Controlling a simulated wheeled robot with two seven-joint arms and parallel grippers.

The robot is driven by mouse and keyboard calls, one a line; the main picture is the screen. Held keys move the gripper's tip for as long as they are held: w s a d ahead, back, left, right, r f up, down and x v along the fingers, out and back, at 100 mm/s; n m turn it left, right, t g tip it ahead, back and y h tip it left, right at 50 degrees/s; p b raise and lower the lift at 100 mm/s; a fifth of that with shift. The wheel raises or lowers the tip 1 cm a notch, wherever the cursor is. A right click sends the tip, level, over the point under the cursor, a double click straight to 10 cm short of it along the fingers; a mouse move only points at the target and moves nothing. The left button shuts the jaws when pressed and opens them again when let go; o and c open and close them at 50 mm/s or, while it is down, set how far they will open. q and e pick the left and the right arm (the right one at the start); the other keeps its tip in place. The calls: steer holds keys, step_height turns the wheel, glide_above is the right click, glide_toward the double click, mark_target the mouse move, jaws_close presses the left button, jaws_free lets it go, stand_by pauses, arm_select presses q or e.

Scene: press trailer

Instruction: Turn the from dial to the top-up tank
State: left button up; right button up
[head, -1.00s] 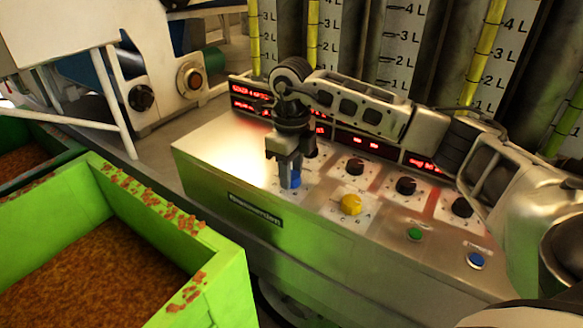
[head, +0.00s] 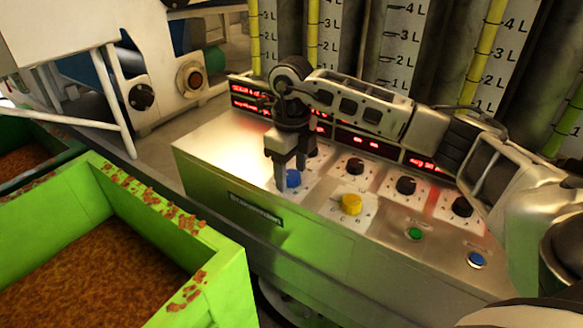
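A sloped metal control panel (head: 235,160) carries a blue dial (head: 293,179) on a pale label and a yellow dial (head: 350,204) on a lettered label. I cannot read which one is the from dial. My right gripper (head: 291,173) points down over the blue dial. Its two fingers are apart, with the blue dial showing between and below them; I cannot tell whether they touch it. The arm comes in from the right. The gripper hides part of the blue dial's label. My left gripper is not in view.
Several black dials, including one (head: 355,166), line the panel's back under red displays. A green button (head: 414,233) and a blue button (head: 477,260) sit at the front right. Graduated tanks (head: 402,40) stand behind. A green bin (head: 222,268) stands at left.

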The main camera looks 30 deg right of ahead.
mark_target(292, 174)
step_height(292, 174, up, 16)
steer(key=shift+p, duration=0.45)
stand_by(0.5)
